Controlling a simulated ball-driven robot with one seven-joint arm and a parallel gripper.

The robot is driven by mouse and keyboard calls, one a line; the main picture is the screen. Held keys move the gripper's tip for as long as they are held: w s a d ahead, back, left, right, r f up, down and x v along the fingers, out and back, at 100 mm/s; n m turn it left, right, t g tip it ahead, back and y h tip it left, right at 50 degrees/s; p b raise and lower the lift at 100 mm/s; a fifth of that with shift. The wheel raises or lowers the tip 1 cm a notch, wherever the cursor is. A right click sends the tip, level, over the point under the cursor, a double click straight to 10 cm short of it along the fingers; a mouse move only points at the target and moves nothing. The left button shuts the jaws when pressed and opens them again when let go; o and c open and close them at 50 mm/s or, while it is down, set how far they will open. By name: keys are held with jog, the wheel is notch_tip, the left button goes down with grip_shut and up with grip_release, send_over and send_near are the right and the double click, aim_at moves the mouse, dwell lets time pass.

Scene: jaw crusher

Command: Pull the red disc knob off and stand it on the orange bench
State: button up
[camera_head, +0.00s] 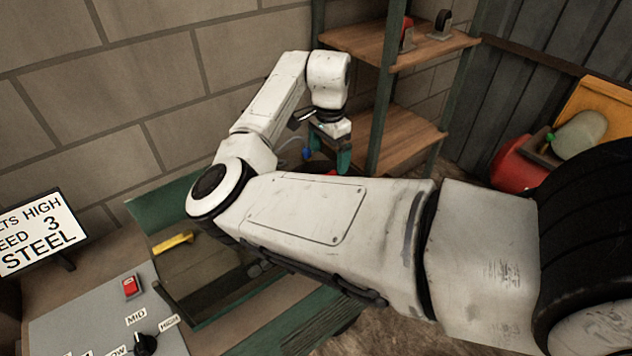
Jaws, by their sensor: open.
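My gripper (331,148), with teal fingers, points down beyond my upper arm, in front of the wooden shelf unit. It is open, and nothing shows between its fingers. A small red patch (331,173) shows just below the fingers, at the top edge of my arm. My arm hides the rest of it, so I cannot tell whether it is the red disc knob. An orange surface (598,98) stands at the far right, partly behind a pale green rounded thing. I cannot tell whether it is the orange bench.
The shelf unit (405,130) has green posts close to my gripper. A dark tray (185,268) with a yellow bar (172,243) lies lower left. A grey control panel (75,310) and a sign (40,236) reading STEEL stand left. A red rounded thing (512,168) is at right.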

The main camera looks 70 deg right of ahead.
jog(key=shift+w+a, duration=0.15)
jog(key=shift+w, duration=0.2)
notch_tip(320, 180, down, 5)
jog(key=b, duration=0.4)
jog(key=shift+f+b, duration=0.1)
jog(key=shift+b, duration=0.3)
jog(key=shift+f+b, duration=0.55)
jog(key=shift+f, duration=1.3)
jog(key=shift+p, duration=0.7)
jog(key=shift+c, duration=0.4)
